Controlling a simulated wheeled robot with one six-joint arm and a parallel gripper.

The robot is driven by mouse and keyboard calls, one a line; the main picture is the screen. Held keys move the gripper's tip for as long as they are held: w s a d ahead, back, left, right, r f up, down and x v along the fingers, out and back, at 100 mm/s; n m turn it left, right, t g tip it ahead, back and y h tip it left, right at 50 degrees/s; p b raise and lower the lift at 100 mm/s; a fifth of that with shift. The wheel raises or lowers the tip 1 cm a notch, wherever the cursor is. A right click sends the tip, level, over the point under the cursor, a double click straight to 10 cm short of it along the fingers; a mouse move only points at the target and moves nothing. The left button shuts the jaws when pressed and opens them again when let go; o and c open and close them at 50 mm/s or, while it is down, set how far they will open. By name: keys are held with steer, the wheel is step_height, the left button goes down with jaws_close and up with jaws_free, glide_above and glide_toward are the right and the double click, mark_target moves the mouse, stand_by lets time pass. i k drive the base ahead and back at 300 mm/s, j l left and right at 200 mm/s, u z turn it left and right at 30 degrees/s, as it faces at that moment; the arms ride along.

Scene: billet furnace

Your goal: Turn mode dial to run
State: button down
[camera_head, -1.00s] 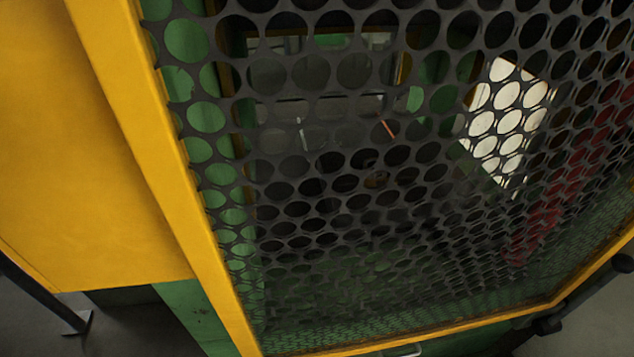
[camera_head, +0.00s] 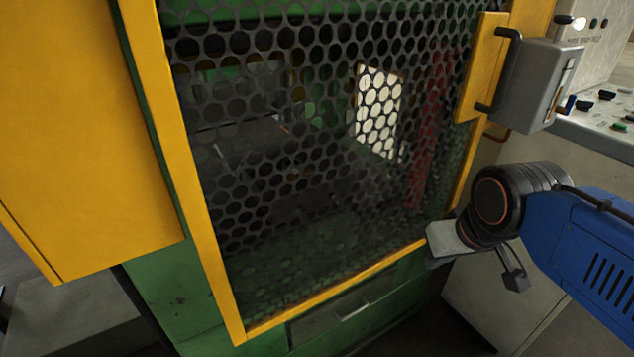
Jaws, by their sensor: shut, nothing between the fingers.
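A grey control console (camera_head: 604,112) stands at the right edge, with several black knobs or switches and a green button (camera_head: 620,127) on its sloped top. One black knob (camera_head: 607,95) shows there, but I cannot tell which control is the mode dial or where it points. My gripper (camera_head: 478,262) is at lower right, on the end of my blue arm, in front of the cage door's lower right corner. It holds nothing and is below and left of the console top, apart from it. Its fingertips are partly hidden by my dark wrist.
A yellow-framed door with black perforated mesh (camera_head: 300,190) fills the middle. A grey latch box (camera_head: 535,85) with a handle sticks out between door and console. A yellow panel (camera_head: 80,130) is at left. Green machine body (camera_head: 335,312) lies below the door.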

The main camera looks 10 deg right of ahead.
mark_target(584, 106)
steer(key=i+l+u, duration=0.15)
steer(key=i+l, duration=0.2)
steer(key=l, duration=0.15)
steer(key=k, duration=0.1)
steer(key=i+z, duration=0.1)
steer(key=z, duration=1.65)
